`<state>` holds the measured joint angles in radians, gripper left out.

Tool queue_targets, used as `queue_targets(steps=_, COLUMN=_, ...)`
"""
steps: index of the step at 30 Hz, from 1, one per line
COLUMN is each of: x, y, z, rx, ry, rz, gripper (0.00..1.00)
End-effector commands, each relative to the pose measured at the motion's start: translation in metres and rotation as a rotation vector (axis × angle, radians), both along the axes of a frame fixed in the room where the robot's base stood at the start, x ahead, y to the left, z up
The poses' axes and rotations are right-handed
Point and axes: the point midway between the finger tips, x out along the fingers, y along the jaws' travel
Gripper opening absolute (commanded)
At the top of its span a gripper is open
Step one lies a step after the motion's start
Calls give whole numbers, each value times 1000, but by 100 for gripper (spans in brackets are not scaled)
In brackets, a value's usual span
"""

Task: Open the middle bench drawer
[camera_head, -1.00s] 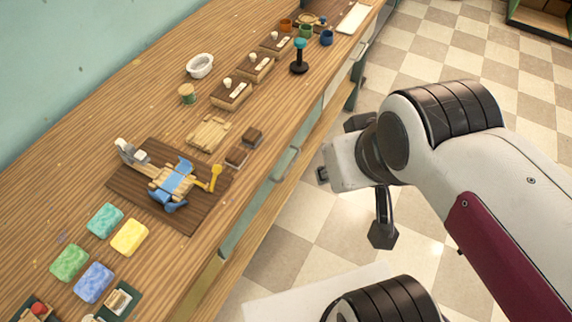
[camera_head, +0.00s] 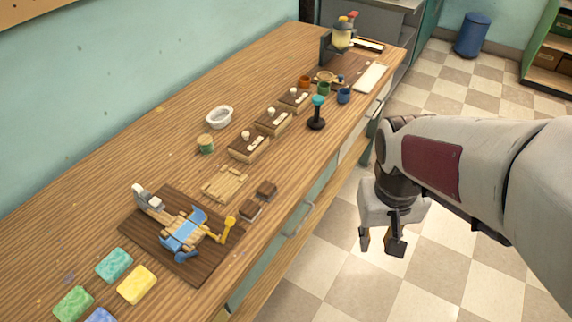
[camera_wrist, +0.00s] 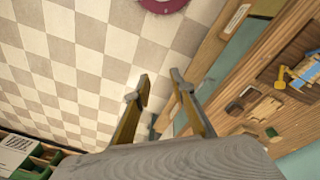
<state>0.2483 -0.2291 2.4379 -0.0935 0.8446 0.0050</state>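The wooden bench (camera_head: 150,130) has teal drawer fronts along its right-hand side. The middle drawer front (camera_head: 318,190) sits flush under the bench top, seen at a steep angle. A grey bar handle (camera_head: 298,218) is on it. My gripper (camera_head: 380,243) hangs over the floor to the right of the handle, apart from it, with fingers pointing down. In the wrist view my gripper (camera_wrist: 157,84) is open with nothing between the fingers. The bench edge and teal fronts (camera_wrist: 228,52) lie to the right of the fingers there.
Coloured soap bars (camera_head: 137,284), a dark board (camera_head: 145,232) with a blue and wooden device, small boxes (camera_head: 250,146), a white bowl (camera_head: 219,117) and a black stamp (camera_head: 317,115) stand on the bench. A blue bin (camera_head: 472,35) stands far back.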

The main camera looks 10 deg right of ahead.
Motion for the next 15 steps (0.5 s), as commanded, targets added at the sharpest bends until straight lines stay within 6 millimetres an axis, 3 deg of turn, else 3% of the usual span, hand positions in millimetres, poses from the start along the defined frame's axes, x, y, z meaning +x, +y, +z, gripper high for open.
queue_targets(steps=15, x=32, y=-65, z=-61, rx=-58, ry=82, rz=-58, gripper=24)
